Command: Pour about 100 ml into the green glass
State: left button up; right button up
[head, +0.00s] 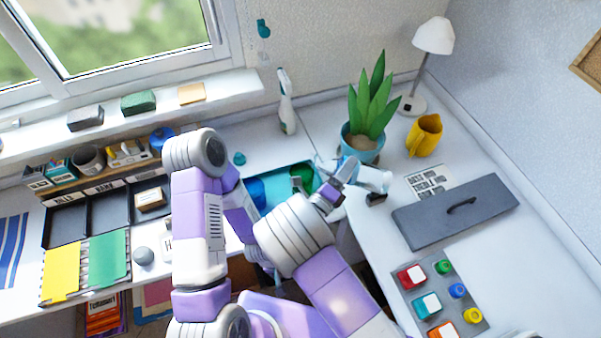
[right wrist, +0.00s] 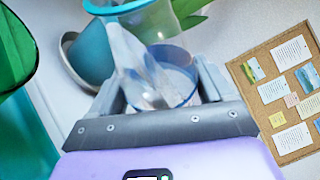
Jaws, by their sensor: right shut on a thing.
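My right gripper (head: 360,183) is shut on a clear jug with a blue rim (head: 372,177), which it holds tilted at the right end of the teal tray. In the right wrist view the jug (right wrist: 160,60) sits between the fingers of the gripper (right wrist: 158,82); pale liquid seems to show inside. The green glass (head: 303,173) stands in the tray, left of the jug, partly hidden by my arm. Its green wall (right wrist: 14,50) shows large at the left of the wrist view. My left arm is folded at the left; its gripper is hidden.
A blue glass (head: 256,191) stands in the teal tray (head: 279,184). A potted plant (head: 362,145) is close behind the jug. A yellow mug (head: 425,136), a lamp (head: 434,38) and a grey lidded panel (head: 456,212) are to the right. A spray bottle (head: 286,105) stands behind.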

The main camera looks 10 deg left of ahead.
jog(key=shift+a+f+n, duration=0.25)
jog(key=shift+f+n, duration=0.1)
jog(key=shift+n, duration=0.15)
jog(key=shift+t, duration=0.3)
jog(key=shift+d, duration=0.1)
jog(key=shift+d, duration=0.4)
jog(key=shift+s+n+p, duration=0.1)
jog(key=shift+n+p, duration=0.2)
jog(key=shift+n, duration=0.2)
dwell(1.9)
